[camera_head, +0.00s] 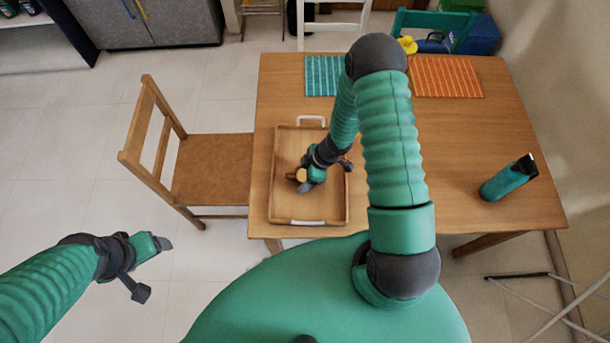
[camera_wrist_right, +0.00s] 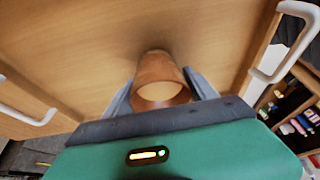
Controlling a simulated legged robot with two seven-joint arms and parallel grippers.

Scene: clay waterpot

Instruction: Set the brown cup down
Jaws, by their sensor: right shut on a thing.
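The brown cup (camera_head: 300,174) is over the left middle of the wooden tray (camera_head: 309,215), mostly hidden by my right gripper (camera_head: 301,181) in the head view. In the right wrist view, the cup (camera_wrist_right: 159,70) sits between the two grey fingers of the right gripper (camera_wrist_right: 160,92), which is shut on it. Its open mouth faces the wrist camera and its far end meets the tray floor in the picture; I cannot tell whether it touches. My left gripper (camera_head: 152,269) is open and empty, away from the table over the floor.
The tray has white handles (camera_head: 311,119) and lies on the wooden table (camera_head: 470,130). A teal mat (camera_head: 323,76) and an orange mat (camera_head: 446,77) lie at the back. A wooden chair (camera_head: 210,170) is at the left.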

